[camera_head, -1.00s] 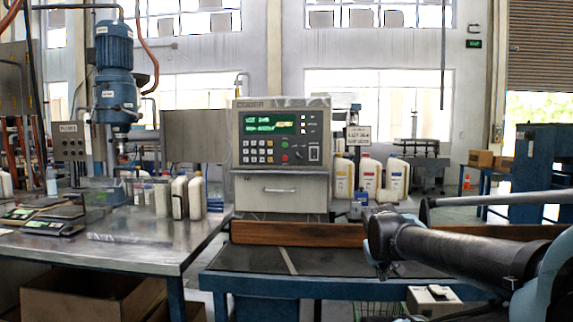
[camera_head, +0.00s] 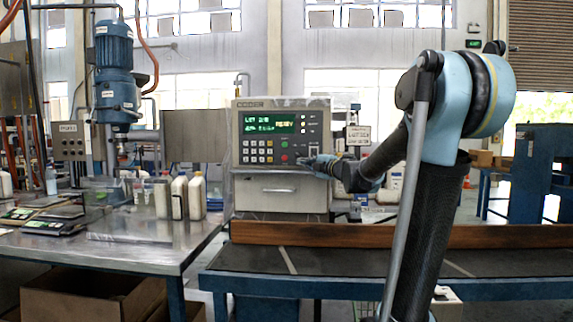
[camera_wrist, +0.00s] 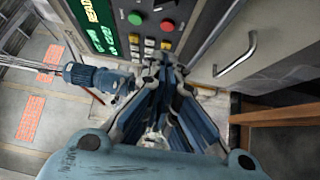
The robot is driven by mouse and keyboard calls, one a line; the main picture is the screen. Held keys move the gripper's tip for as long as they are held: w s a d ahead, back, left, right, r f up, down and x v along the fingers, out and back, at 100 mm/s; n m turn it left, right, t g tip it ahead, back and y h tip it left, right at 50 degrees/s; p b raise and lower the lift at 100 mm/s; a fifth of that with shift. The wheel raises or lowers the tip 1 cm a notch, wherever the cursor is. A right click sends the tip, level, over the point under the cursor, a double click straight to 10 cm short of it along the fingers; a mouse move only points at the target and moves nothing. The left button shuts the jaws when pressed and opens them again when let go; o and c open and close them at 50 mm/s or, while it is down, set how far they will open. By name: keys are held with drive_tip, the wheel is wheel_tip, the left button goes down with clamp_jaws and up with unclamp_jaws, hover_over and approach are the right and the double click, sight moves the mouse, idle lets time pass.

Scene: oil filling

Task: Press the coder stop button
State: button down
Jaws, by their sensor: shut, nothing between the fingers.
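The coder (camera_head: 245,205) is a grey metal box with a lit green display (camera_head: 268,123), a keypad, a green button (camera_head: 284,144) and a red button (camera_head: 284,157). The wrist view shows the round red button (camera_wrist: 168,25) beside the green one (camera_wrist: 134,18), with the keypad keys (camera_wrist: 150,42) below them. My gripper (camera_head: 306,162) is at the front of the panel, just right of the red button in the head view. In the wrist view my gripper (camera_wrist: 167,70) is shut and empty, its tips below the red button. Contact with the panel cannot be told.
A drawer handle (camera_wrist: 236,55) sticks out beside the buttons in the wrist view. A wooden rail (camera_head: 270,234) runs along the conveyor (camera_head: 320,262) in front of the coder. White bottles (camera_head: 196,197) stand on the left table. My arm hides part of the right side.

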sight(286, 160)
drive_tip(key=shift+s+a+f+n+g+y, duration=0.1)
drive_tip(key=shift+a+f+n+g+y, duration=0.25)
drive_tip(key=shift+a+n+g, duration=0.35)
drive_tip(key=shift+a, duration=0.1)
drive_tip(key=x, duration=0.7)
drive_tip(key=w+d+x, duration=0.1)
drive_tip(key=x, duration=0.3)
drive_tip(key=shift+w+a, duration=0.1)
drive_tip(key=shift+w, duration=1.15)
